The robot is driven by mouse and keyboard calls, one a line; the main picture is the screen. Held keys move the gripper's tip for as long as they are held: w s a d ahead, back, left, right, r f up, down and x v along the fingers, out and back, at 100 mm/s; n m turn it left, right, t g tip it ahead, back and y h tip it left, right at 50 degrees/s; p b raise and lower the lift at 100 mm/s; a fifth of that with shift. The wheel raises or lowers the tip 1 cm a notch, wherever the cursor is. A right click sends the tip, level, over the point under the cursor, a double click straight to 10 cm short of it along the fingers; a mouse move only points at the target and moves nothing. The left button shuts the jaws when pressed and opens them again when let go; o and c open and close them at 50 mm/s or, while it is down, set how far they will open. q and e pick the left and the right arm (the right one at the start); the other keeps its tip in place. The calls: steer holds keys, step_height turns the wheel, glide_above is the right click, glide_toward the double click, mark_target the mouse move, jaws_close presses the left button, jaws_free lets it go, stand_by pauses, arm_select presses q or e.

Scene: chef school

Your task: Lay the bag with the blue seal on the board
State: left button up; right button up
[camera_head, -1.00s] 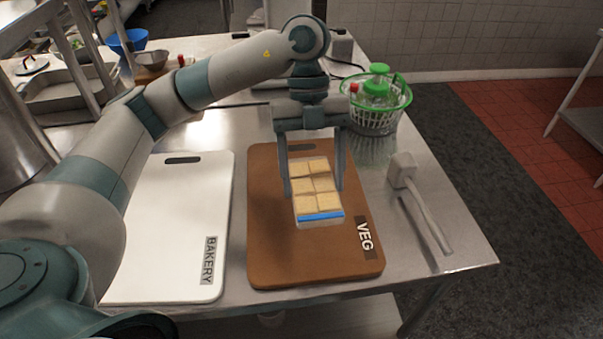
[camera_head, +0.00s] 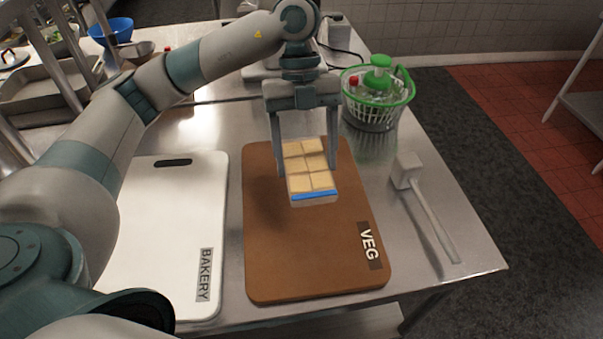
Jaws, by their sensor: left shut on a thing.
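The bag with the blue seal (camera_head: 311,168) is a clear pack with pale square pieces in rows and a blue strip along its near edge. My left gripper (camera_head: 307,171) reaches down from the back with one finger on each side of the bag and is shut on it. The bag is over the far half of the brown board marked VEG (camera_head: 300,250); I cannot tell whether it touches the board. A white board marked BAKERY (camera_head: 160,230) lies to the left, partly hidden by my left arm. My right gripper is not in view.
A green and white salad spinner (camera_head: 377,100) stands behind the brown board to the right. A grey mallet (camera_head: 425,205) lies right of that board, near the table's right edge. Metal trays (camera_head: 50,85) and a blue bowl (camera_head: 110,30) are at the back left.

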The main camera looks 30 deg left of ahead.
mark_target(300, 138)
arm_select(q)
steer(key=w+a+f, duration=0.1)
steer(key=w+a+f+p, duration=0.1)
steer(key=w, duration=0.1)
steer(key=w+a+f+p, duration=0.1)
steer(key=shift+w+a, duration=0.15)
steer(key=shift+w, duration=0.15)
steer(key=w+a+f, duration=0.1)
steer(key=w, duration=0.1)
steer(key=w+a+f+p, duration=0.1)
steer(key=w+f, duration=0.1)
steer(key=shift+a, duration=0.4)
steer(key=shift+w+a+f, duration=0.1)
steer(key=shift+f, duration=0.15)
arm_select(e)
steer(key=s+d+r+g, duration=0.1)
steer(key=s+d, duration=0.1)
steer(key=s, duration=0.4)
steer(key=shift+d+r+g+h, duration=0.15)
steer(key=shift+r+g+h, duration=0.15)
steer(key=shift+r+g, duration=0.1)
arm_select(q)
steer(key=shift+f+p, duration=0.55)
steer(key=shift+f, duration=0.05)
steer(key=shift+f+p, duration=0.45)
steer(key=shift+f, duration=0.95)
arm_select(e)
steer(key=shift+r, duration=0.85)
